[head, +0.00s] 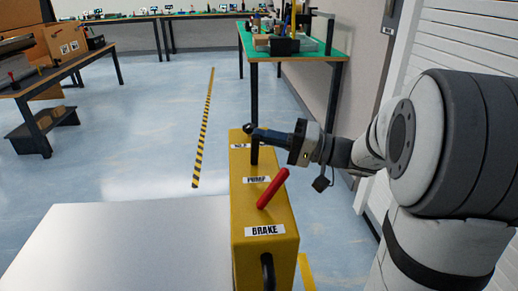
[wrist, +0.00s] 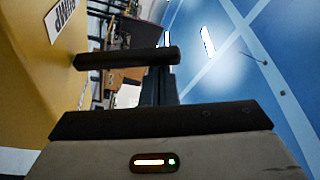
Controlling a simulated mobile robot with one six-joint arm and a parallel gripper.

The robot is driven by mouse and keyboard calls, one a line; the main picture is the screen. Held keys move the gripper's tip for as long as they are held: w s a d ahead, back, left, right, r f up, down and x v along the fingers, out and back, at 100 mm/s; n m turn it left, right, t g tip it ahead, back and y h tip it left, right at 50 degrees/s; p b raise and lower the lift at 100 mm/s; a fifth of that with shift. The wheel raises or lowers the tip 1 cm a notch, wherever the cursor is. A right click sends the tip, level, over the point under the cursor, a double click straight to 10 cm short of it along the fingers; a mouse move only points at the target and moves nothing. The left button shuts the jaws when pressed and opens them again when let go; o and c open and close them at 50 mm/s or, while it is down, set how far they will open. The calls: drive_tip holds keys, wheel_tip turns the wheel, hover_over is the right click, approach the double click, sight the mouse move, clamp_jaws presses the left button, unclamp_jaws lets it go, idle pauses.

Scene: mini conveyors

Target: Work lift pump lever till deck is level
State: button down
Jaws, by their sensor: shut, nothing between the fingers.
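The yellow pump housing (head: 265,222) carries PUMP and BRAKE labels. A black lever (head: 254,152) stands nearly upright near the PUMP label. It also shows in the wrist view as a dark round bar (wrist: 125,57) coming out of the yellow housing. My gripper (head: 262,134) is shut and empty at the lever's upper end. In the wrist view the fingers (wrist: 158,88) lie close by the bar and partly behind it; I cannot tell whether they touch. The grey deck (head: 130,245) lies left of the housing, and its tilt is hard to judge.
A red lever (head: 272,188) leans up from the housing near the BRAKE label, just in front of the black lever. A green-topped workbench (head: 340,40) stands behind, and a white slatted wall (head: 450,40) is at right. Blue floor (head: 150,130) with a striped line is clear beyond the deck.

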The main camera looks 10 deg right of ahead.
drive_tip(key=p+v, duration=0.1)
drive_tip(key=v, duration=0.6)
drive_tip(key=shift+d, duration=0.4)
drive_tip(key=shift+s, duration=0.1)
idle(0.5)
